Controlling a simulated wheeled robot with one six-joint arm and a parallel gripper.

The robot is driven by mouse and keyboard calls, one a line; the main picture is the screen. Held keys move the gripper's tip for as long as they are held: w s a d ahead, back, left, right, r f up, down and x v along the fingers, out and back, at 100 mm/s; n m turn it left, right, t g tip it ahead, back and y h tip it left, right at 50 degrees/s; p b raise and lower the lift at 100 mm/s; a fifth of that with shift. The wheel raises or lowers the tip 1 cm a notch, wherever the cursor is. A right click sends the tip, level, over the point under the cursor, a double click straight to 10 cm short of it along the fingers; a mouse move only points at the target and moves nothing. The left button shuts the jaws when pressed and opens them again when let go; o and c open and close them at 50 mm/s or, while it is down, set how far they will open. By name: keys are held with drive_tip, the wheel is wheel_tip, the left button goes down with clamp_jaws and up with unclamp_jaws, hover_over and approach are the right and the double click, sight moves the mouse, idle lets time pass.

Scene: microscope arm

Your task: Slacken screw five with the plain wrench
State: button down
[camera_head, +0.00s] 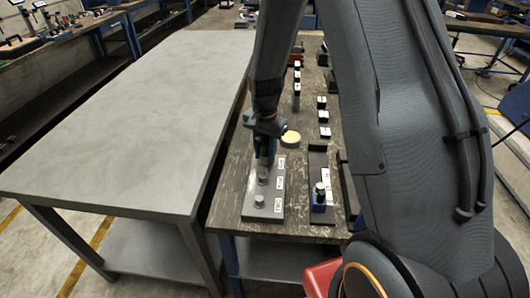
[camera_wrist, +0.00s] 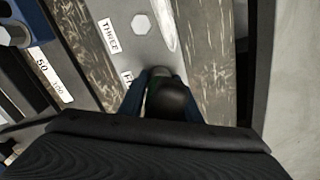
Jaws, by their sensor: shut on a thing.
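My gripper (camera_head: 266,158) points down over the far part of the grey screw plate (camera_head: 264,214). In the wrist view its blue fingers (camera_wrist: 168,92) are shut on a dark, round-ended tool with a green tint (camera_wrist: 174,100), seemingly the plain wrench. The tool's lower end and any screw under it are hidden. Beside the fingers is a partly covered label starting with F (camera_wrist: 127,78); its full word cannot be read. A bare hex screw head (camera_wrist: 141,24) stands near the label THREE (camera_wrist: 109,36). Two screw heads, one nearer (camera_head: 259,200) and one farther (camera_head: 262,179), show in the head view.
A pale yellow disc (camera_head: 291,138) and several small blocks lie farther back. The grey table (camera_head: 130,120) at left is clear.

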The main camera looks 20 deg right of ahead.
sight(265, 138)
drive_tip(key=shift+n, duration=0.6)
drive_tip(key=n+p, duration=0.1)
drive_tip(key=n, duration=0.3)
drive_tip(key=shift+d+n, duration=0.1)
drive_tip(key=shift+n, duration=1.1)
drive_tip(key=shift+r+m+p, duration=0.1)
drive_tip(key=shift+m+p, duration=0.25)
drive_tip(key=shift+m, duration=0.15)
drive_tip(key=shift+r+p, duration=2)
drive_tip(key=shift+r, duration=1)
